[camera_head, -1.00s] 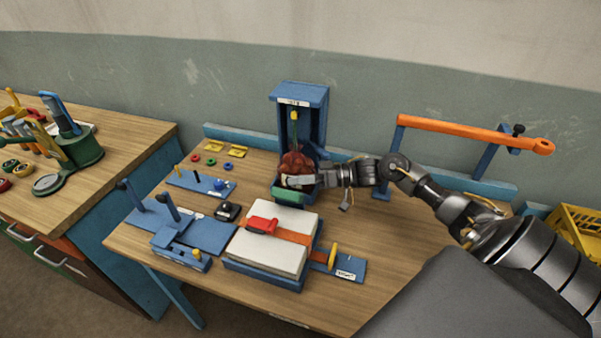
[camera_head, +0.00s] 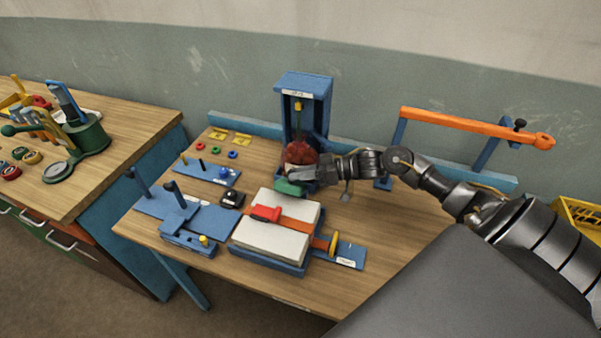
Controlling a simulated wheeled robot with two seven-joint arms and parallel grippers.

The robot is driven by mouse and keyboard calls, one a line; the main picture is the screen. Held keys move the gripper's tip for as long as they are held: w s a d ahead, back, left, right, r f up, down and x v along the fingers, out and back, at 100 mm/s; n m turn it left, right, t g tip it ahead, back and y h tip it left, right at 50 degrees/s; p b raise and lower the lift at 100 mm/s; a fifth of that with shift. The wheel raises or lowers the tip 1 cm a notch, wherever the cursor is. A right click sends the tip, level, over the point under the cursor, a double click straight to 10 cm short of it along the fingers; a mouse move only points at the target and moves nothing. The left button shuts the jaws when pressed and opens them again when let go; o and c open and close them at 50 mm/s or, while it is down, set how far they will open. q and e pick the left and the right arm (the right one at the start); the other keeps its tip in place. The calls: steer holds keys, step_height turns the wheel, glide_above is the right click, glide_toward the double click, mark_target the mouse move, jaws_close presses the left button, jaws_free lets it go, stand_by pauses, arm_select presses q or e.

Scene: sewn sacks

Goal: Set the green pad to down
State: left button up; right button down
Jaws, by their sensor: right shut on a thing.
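The green pad (camera_head: 289,188) is small and partly hidden at the foot of the blue upright stand (camera_head: 318,112), near the back middle of the table. My right gripper (camera_head: 301,176) reaches in from the right and is shut on the green pad; its fingers cover part of it. A dark red rounded thing (camera_head: 299,151) sits just above the fingers, in front of the stand. Whether the pad touches the table cannot be told. My left gripper is not in view.
A white block with an orange strap and red buckle (camera_head: 266,213) lies in front of the gripper. Blue fixtures (camera_head: 190,215) stand to the left. An orange bar on blue posts (camera_head: 470,126) stands at the back right. The tabletop right of the white block is fairly clear.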

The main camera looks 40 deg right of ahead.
steer(key=c, duration=1.2)
jaws_free()
steer(key=shift+o, duration=0.2)
steer(key=shift+d, duration=0.1)
steer(key=shift+s+d, duration=0.25)
steer(key=b+v, duration=0.2)
steer(key=v, duration=0.8)
steer(key=shift+b, duration=0.35)
